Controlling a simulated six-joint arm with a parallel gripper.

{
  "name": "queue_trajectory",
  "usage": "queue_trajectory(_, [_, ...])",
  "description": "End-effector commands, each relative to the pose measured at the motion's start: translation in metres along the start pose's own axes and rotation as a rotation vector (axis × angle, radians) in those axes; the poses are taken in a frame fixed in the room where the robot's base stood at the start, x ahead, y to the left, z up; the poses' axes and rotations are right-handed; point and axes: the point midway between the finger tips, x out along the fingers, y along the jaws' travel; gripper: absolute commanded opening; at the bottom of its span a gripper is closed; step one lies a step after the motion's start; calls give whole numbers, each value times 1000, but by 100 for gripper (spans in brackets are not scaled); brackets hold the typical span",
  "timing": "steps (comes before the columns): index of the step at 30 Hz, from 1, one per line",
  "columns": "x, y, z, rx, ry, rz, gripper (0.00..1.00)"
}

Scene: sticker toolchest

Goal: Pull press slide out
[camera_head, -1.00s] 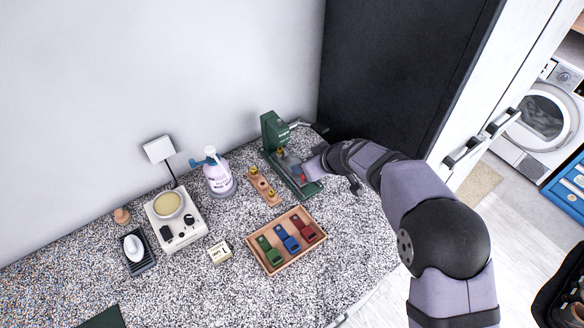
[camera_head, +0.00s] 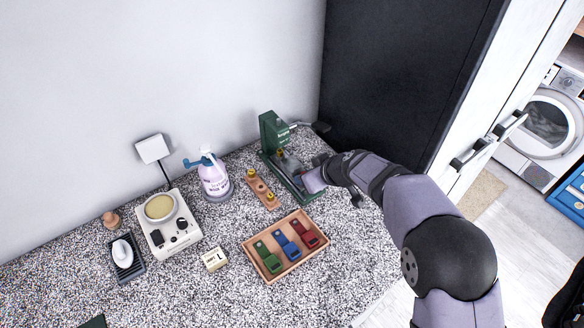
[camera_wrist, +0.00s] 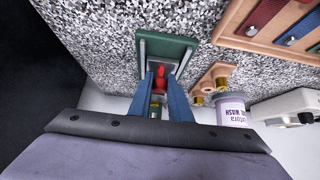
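The green press (camera_head: 272,132) stands upright at the back right of the counter, near the dark panel. Its green base (camera_head: 283,180) runs toward the front and also shows in the wrist view (camera_wrist: 178,47). A red piece (camera_wrist: 161,77) sits over the base in the wrist view; I take it for the slide's handle. My gripper (camera_wrist: 161,86) has its two blue-grey fingers on either side of the red piece. I cannot tell whether they touch it. In the head view my wrist hides most of the slide and the fingers.
A wooden tray (camera_head: 252,248) with green, blue and red pieces lies in front. A wooden block with brass knobs (camera_head: 261,188) lies left of the press. A spray bottle (camera_head: 214,182), white device (camera_head: 168,225) and small box (camera_head: 214,259) stand farther left.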

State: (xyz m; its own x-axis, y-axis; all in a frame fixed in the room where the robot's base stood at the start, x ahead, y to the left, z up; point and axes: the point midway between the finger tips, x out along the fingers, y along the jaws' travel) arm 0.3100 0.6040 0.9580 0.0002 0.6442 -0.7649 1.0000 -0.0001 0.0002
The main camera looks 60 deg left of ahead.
Motion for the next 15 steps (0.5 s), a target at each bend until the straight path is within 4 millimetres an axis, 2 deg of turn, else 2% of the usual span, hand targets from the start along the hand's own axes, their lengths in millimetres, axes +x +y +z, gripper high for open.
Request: queue_trajectory(15, [-3,1,5,0,1,1,4])
